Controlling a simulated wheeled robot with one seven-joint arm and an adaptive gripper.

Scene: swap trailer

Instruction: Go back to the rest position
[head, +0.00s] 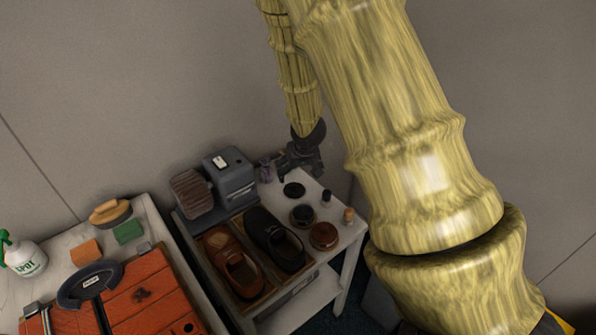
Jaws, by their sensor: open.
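My gripper (301,160) is at the end of my yellowish, wood-grained arm and points down over the back of the white shoe-care table (346,239). Its dark fingers are small in the head view; it is open and I see nothing held in it. I cannot tell how high the fingers are above the table.
A brown shoe (236,264) and a black shoe (275,240) lie in a wooden tray. Several tins and small bottles (348,215) stand to their right. A grey box-like machine (232,178) is behind. An orange wooden case (150,300), a spray bottle (24,258) and a brush (110,212) are at left.

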